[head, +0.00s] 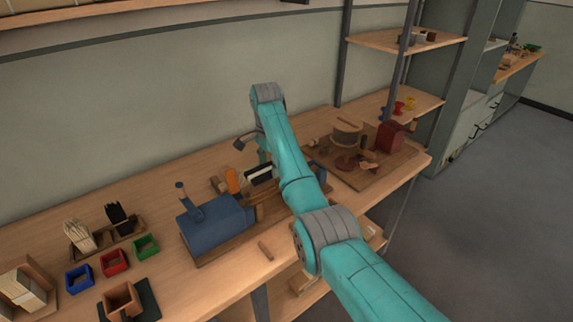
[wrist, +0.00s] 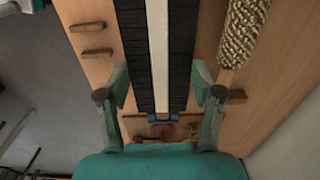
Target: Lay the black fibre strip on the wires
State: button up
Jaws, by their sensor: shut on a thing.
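In the wrist view a black fibre strip (wrist: 182,50) with a pale band down its middle runs between the two fingers of my gripper (wrist: 160,85). The fingers are shut on its sides. In the head view a black-and-white piece (head: 260,174), apparently the same strip, shows beside my teal arm, above the bench by the blue machine (head: 215,224). My fingertips are hidden there. I cannot make out the wires in either view. A small blue fitting (wrist: 161,120) shows below the strip's end in the wrist view.
A gold braided roll (wrist: 243,30) lies right of the strip. An orange cylinder (head: 232,180) stands behind the blue machine. Colored bins (head: 114,261) and a bristle holder fill the bench's left. A board with a spool (head: 346,132) and red block (head: 390,136) lies right.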

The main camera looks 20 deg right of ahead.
aim_at(271, 191)
jog(key=shift+f, duration=1.95)
jog(key=shift+f, duration=0.15)
jog(key=shift+f, duration=1.05)
jog(key=shift+f, duration=1)
jog(key=o, duration=1.2)
jog(key=shift+r, duration=0.1)
notch_tip(271, 191, up, 12)
jog(key=shift+f, duration=0.15)
